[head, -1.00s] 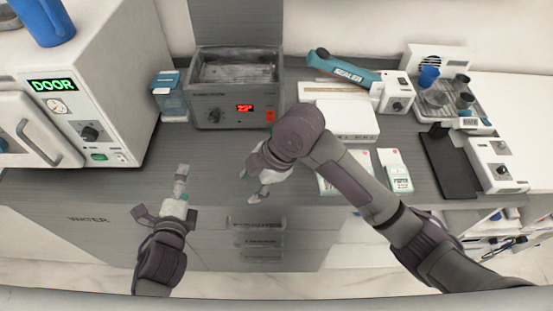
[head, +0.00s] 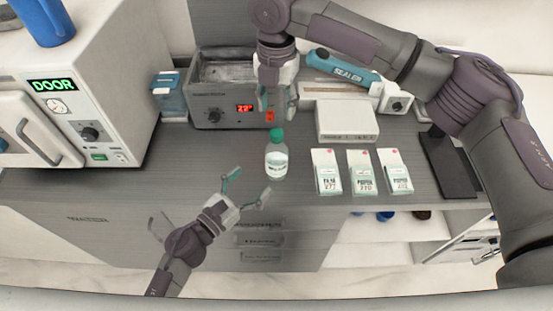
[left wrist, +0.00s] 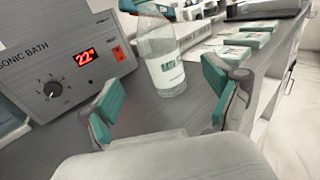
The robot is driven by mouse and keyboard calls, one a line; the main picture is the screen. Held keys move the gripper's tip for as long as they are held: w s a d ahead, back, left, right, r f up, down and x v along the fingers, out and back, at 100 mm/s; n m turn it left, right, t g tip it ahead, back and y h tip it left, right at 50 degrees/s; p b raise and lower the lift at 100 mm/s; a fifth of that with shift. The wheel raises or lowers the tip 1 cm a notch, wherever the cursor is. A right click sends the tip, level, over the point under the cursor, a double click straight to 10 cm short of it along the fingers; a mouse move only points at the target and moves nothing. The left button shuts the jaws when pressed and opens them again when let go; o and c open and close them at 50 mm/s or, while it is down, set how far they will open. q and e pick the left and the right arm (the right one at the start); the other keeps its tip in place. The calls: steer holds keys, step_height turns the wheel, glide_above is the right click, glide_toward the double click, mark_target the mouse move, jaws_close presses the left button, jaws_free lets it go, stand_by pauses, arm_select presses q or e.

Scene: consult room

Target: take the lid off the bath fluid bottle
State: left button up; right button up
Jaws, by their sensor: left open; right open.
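The bath fluid bottle (head: 276,161) is clear with a white label and stands upright on the grey counter. Its green lid (head: 277,135) is on top. The bottle also shows in the left wrist view (left wrist: 167,68), beyond the fingers, with its top cut off by the frame edge. My left gripper (head: 247,183) is open and empty at the counter's front edge, just lower left of the bottle and apart from it. My right gripper (head: 269,112) is open, pointing down above and behind the lid, in front of the sonic bath; I cannot tell its exact height.
The sonic bath (head: 212,115) with a red display stands behind the bottle. Three labelled packs (head: 362,172) lie to its right, near a white box (head: 346,122). A blue-lidded container (head: 170,97) and a large white appliance (head: 100,70) stand left. The counter left of the bottle is clear.

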mark_target(270, 163)
arm_select(q)
steer(key=x, duration=0.9)
steer(key=shift+w+d, duration=0.25)
steer(key=shift+w, duration=0.05)
